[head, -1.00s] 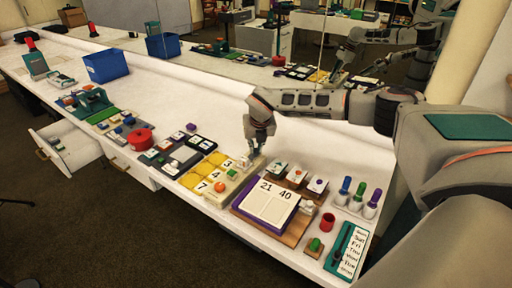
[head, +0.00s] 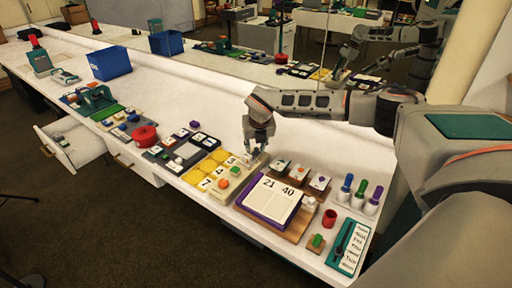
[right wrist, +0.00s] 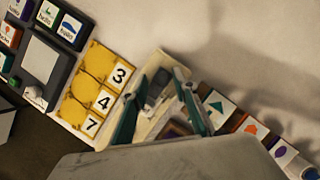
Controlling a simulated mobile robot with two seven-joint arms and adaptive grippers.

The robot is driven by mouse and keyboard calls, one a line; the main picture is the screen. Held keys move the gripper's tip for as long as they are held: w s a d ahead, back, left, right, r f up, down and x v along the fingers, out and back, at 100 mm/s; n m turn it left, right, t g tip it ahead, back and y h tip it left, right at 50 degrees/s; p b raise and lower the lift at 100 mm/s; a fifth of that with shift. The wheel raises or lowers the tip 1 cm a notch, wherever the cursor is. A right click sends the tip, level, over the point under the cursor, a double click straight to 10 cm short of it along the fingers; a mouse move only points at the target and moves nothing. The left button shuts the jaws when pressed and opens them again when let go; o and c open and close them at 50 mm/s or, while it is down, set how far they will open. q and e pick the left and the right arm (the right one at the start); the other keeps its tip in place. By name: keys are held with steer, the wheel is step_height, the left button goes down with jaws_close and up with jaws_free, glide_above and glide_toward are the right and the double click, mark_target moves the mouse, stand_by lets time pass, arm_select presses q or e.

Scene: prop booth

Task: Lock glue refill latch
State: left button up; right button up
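A cream-coloured device (head: 253,165), apparently the glue refill piece, lies on the white table beside the yellow number tiles. In the right wrist view its cream body (right wrist: 150,118) shows with a grey part (right wrist: 157,88), perhaps the latch. My right gripper (head: 259,150) points down over the device. In the right wrist view its two fingers (right wrist: 161,84) are apart, with the grey part showing between them. I cannot tell whether a finger touches it. The latch's position is unclear. My left gripper is not in view.
Yellow number tiles (head: 212,170) lie left of the gripper. A calendar board (head: 263,209) and several picture blocks (head: 296,175) are to the right. A red round tin (head: 144,136) and blue bin (head: 108,64) stand farther left. A mirror runs behind the table.

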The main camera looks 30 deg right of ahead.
steer(key=shift+r, duration=0.1)
steer(key=v, duration=1.1)
steer(key=shift+s+r, duration=0.25)
steer(key=shift+r, duration=0.1)
steer(key=shift+a, duration=0.1)
